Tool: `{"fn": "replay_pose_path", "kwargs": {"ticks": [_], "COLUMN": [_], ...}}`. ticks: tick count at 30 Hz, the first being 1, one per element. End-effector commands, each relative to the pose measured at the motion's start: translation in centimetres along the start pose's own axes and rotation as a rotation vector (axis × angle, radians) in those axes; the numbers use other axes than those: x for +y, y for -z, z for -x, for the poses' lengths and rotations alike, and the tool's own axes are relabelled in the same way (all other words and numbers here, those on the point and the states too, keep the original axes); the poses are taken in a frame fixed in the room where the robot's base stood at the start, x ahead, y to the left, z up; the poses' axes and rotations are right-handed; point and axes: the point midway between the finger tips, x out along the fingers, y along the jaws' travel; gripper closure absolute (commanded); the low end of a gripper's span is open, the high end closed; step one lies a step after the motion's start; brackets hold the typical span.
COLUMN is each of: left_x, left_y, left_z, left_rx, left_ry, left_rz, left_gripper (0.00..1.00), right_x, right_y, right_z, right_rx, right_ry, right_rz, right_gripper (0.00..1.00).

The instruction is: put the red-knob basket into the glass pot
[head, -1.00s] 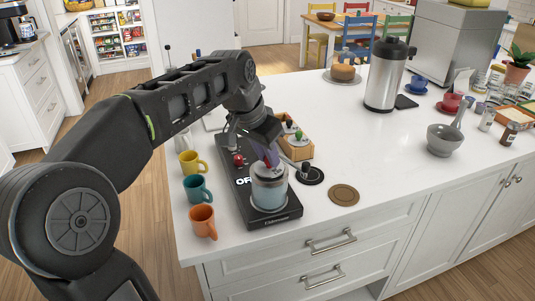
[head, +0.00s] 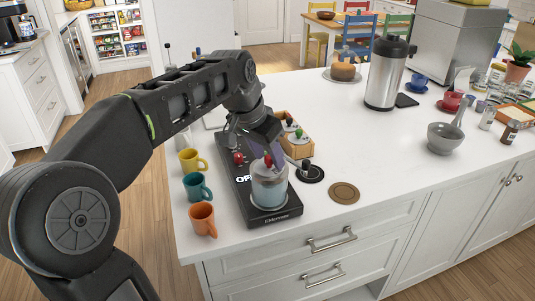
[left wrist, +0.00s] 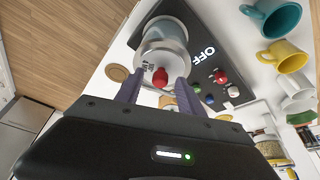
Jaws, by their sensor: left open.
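The glass pot (head: 270,194) stands on the black slab marked OFF, with pale blue contents. The red-knob basket shows by its red knob (head: 268,161) at the middle of the pot's mouth; its body is in the pot, hard to make out through the glass. In the left wrist view the red knob (left wrist: 160,76) lies between my two purple fingers, with gaps on both sides. My left gripper (head: 267,148) is open and empty just above the knob, pointing down. My right gripper is not in view.
Yellow, teal and orange mugs (head: 202,219) line the left counter edge. A wooden box (head: 300,149) with knobbed pieces stands behind the pot. The middle of the counter is clear.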

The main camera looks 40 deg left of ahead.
Motion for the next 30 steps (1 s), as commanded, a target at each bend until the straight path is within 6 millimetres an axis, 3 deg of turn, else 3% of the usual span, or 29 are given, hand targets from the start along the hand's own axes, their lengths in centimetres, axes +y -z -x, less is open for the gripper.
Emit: {"fn": "replay_pose_path", "kwargs": {"ticks": [9, 21, 30], "left_x": [0.0, 0.0, 0.0], "left_y": [0.0, 0.1, 0.0], "left_z": [0.0, 6.4, 7.8], "left_rx": [0.000, 0.003, 0.000], "left_ry": [0.000, 0.001, 0.000], "left_rz": [0.000, 0.000, 0.000], "left_gripper": [0.55, 0.55, 0.55], "right_x": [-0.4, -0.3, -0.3], "right_y": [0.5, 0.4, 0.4], "right_z": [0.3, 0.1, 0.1], "right_rx": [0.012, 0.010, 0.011], "right_ry": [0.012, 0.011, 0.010], "right_rz": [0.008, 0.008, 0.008], "right_gripper": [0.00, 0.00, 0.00]}}
